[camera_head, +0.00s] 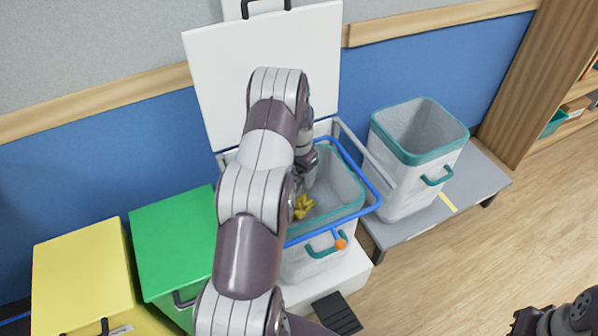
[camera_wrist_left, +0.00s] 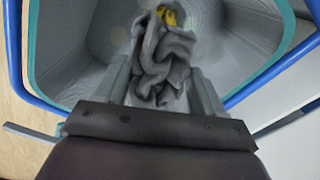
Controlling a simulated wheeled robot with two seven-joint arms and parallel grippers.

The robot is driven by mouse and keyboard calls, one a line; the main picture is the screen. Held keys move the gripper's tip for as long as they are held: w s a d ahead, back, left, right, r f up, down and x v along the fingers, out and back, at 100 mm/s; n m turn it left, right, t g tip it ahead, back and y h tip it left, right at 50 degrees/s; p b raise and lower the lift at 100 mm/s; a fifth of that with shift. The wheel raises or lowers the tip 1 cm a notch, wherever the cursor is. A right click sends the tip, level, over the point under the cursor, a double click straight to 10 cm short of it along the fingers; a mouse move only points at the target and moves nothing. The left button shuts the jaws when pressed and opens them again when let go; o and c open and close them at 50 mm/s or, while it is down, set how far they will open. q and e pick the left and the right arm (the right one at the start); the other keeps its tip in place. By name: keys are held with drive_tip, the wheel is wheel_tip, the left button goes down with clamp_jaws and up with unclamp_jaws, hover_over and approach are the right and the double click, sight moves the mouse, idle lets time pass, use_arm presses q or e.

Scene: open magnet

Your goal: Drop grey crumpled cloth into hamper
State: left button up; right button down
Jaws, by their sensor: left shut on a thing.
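The grey crumpled cloth (camera_wrist_left: 163,62) hangs between the fingers of my left gripper in the left wrist view. My left gripper (camera_head: 309,183) is shut on it, inside the mouth of the open hamper (camera_head: 345,190), a grey-lined bin with a teal rim. The hamper's wall also shows around the cloth in the left wrist view (camera_wrist_left: 75,45). In the head view my arm hides much of the hamper, and I cannot make out the cloth clearly. Part of my right arm shows at the lower right corner; its fingers cannot be made out.
A yellow cloth-like thing (camera_head: 303,207) lies inside the hamper. A blue bar frame (camera_head: 368,180) surrounds its mouth, and a white lid (camera_head: 215,80) stands raised behind. Closed green (camera_head: 170,235) and yellow (camera_head: 80,275) bins stand left. Another teal-rimmed bin (camera_head: 405,180) stands right on a grey bench.

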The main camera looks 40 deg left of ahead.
sight(299, 173)
use_arm(q)
drive_tip(key=shift+f, duration=0.15)
drive_tip(key=o, duration=1.1)
wheel_tip(299, 173, up, 13)
drive_tip(key=shift+f+p, duration=0.15)
drive_tip(key=shift+p, duration=0.7)
